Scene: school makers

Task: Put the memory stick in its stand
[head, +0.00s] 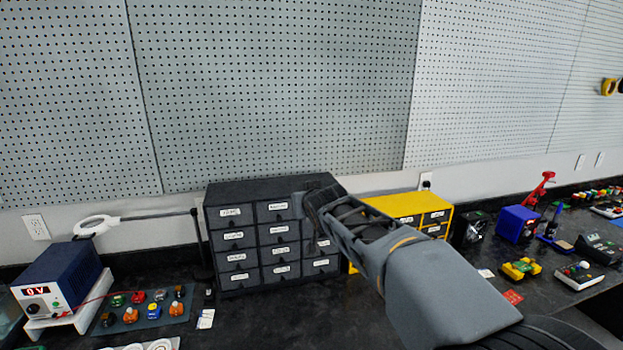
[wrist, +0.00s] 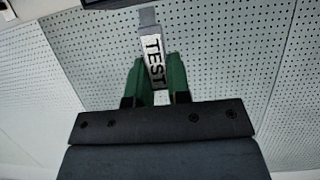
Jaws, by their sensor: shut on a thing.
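The memory stick (wrist: 152,50) has a white label reading TEST and a grey metal end. In the wrist view it stands between the green fingers of my gripper (wrist: 156,72), with its metal end pointing away from the palm. My gripper is shut on it. In the head view my gripper (head: 312,205) is raised in front of the dark drawer cabinet, and the stick cannot be made out there. I cannot pick out the stand in either view.
A dark drawer cabinet (head: 240,235) and a yellow one (head: 437,218) stand against the pegboard wall. A power supply (head: 62,275), a magnifier lamp (head: 95,223) and a mat with small parts (head: 140,312) are at left. Blue and black devices (head: 517,223) crowd the right. Bare black bench lies in front.

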